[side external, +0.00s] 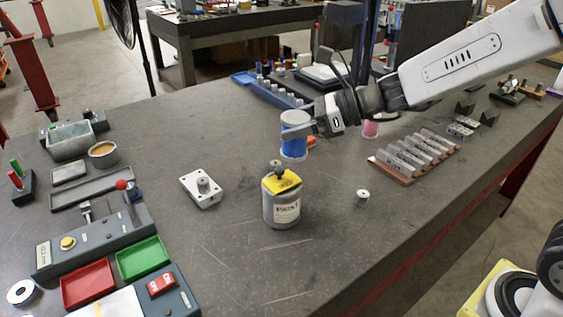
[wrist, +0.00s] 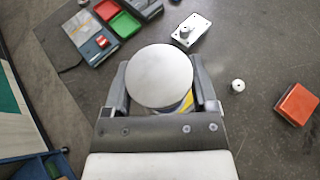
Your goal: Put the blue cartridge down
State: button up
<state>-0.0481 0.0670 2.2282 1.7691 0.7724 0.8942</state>
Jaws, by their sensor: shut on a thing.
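The blue cartridge (side external: 294,138) is a short cylinder with a blue middle and pale ends. My gripper (side external: 312,130) is shut on it from the right side and holds it upright. It appears to be above the table, though the exact gap under it is hard to tell. In the wrist view its round pale top (wrist: 160,76) sits between both fingers and hides what is below.
Red (side external: 88,284) and green (side external: 143,257) trays lie front left.

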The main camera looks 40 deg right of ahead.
jog(key=s+d+m+t+h, duration=0.1)
jog(key=s+d+m, duration=0.15)
jog(key=d, duration=0.75)
jog(key=s+d+m+t+h, duration=0.1)
jog(key=s+d+h, duration=0.15)
jog(key=d, duration=0.75)
jog(key=shift+y, duration=0.35)
jog(key=shift+a+f, duration=0.15)
jog(key=shift+f, duration=2.5)
jog(key=w+d+f, duration=0.1)
jog(key=w+f, duration=0.8)
jog(key=w, duration=0.4)
jog(key=shift+w+d+f, duration=0.15)
jog(key=shift+w+d, duration=0.05)
